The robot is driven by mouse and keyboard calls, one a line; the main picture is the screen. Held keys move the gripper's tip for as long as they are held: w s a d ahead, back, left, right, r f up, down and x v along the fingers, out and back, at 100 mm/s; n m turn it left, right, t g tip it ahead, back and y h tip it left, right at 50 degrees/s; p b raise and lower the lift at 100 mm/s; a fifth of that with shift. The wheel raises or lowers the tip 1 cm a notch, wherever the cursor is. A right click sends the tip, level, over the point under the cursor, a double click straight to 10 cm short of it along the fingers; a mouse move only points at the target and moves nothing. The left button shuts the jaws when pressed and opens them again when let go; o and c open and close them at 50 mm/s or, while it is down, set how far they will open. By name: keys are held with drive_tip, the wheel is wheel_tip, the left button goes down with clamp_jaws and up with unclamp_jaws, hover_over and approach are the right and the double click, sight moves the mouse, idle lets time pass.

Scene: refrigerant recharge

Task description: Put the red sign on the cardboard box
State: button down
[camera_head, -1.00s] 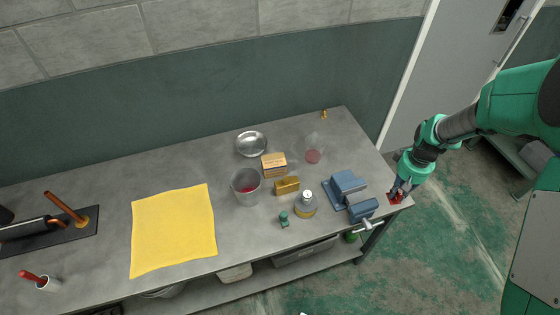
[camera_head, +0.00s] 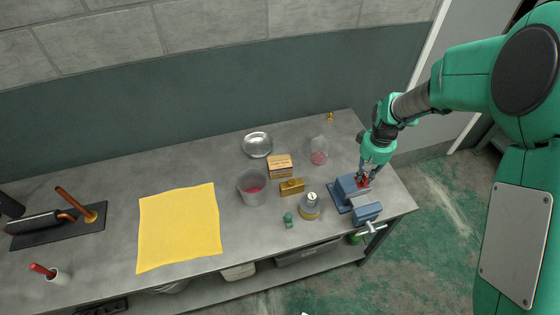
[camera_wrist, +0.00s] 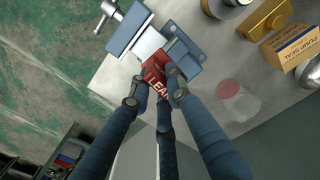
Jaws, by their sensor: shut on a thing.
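The red sign (camera_wrist: 157,76), with white lettering partly covered by the fingers, is held in my gripper (camera_wrist: 158,92) in the wrist view. In the head view my gripper (camera_head: 364,179) is shut on the sign (camera_head: 363,181), right above or in front of the blue vise (camera_head: 347,189); I cannot tell whether it touches it. The cardboard box (camera_head: 279,162) sits on the bench to the left of my gripper, behind a brass block. In the wrist view the box (camera_wrist: 292,45) is at the right edge, with printed text on its side.
A yellow cloth (camera_head: 178,228) lies farther left.

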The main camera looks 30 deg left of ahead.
drive_tip(key=s+a+p, duration=0.1)
drive_tip(key=s+a, duration=0.3)
drive_tip(key=a, duration=0.4)
drive_tip(key=s+a+n+p, duration=0.1)
drive_tip(key=s+a, duration=0.2)
drive_tip(key=a, duration=0.5)
drive_tip(key=s+a+p, duration=0.1)
drive_tip(key=s+a, duration=0.3)
drive_tip(key=a, duration=0.4)
drive_tip(key=shift+w+d+f, duration=0.1)
drive_tip(key=shift+w+f, duration=0.1)
drive_tip(key=shift+f, duration=1.15)
drive_tip(key=shift+w+d+f, duration=0.1)
drive_tip(key=shift+w+f, duration=0.1)
drive_tip(key=shift+f, duration=1.1)
drive_tip(key=p, duration=0.2)
hover_over(281, 162)
drive_tip(key=shift+w+a+f, duration=0.15)
drive_tip(key=shift+f, duration=0.6)
drive_tip(key=shift+b, duration=0.3)
drive_tip(key=shift+f, duration=0.15)
